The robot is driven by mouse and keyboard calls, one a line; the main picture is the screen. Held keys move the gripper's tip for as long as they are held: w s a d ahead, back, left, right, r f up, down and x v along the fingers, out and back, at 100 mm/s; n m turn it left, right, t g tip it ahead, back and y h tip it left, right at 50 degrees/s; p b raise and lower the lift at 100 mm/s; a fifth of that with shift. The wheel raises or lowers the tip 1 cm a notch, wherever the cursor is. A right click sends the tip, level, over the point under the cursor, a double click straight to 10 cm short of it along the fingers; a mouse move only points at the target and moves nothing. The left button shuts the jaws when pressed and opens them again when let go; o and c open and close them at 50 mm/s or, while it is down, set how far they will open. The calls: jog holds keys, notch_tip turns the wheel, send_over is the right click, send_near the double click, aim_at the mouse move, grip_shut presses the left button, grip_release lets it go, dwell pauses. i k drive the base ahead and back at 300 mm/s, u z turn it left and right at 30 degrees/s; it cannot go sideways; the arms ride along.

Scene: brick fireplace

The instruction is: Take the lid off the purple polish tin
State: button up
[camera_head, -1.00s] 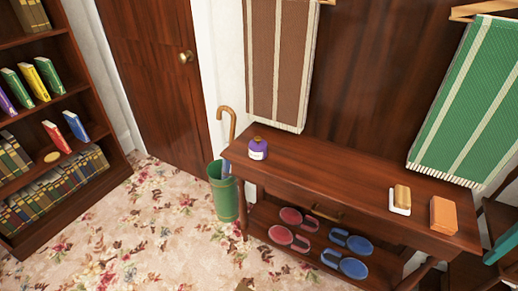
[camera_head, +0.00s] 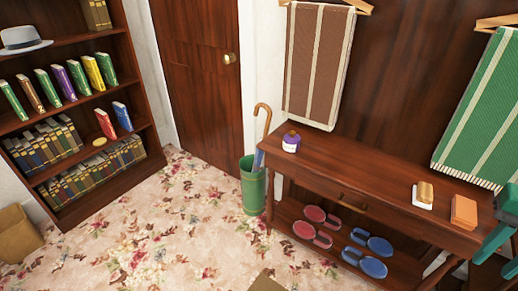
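The purple polish tin (camera_head: 291,142) stands upright on the left end of the dark wooden console table (camera_head: 340,162). It has a pale label on its front and a darker top with a small brownish knob-like piece. The top is on the tin, but the seam of the lid is too small to make out. Nothing touches the tin.
A green umbrella stand (camera_head: 253,188) with a cane is left of the table. A white-and-tan item (camera_head: 422,196) and an orange block (camera_head: 464,212) lie at the table's right end. A cardboard box (camera_head: 18,233) is far left. Patterned carpet is open in front.

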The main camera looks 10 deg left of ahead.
aim_at(291, 137)
jog(key=u, duration=0.6)
jog(key=k, duration=0.9)
jog(key=u, duration=0.5)
jog(key=i, duration=1.2)
jog(key=z, duration=1)
jog(key=i, duration=1.1)
jog(key=z, duration=0.4)
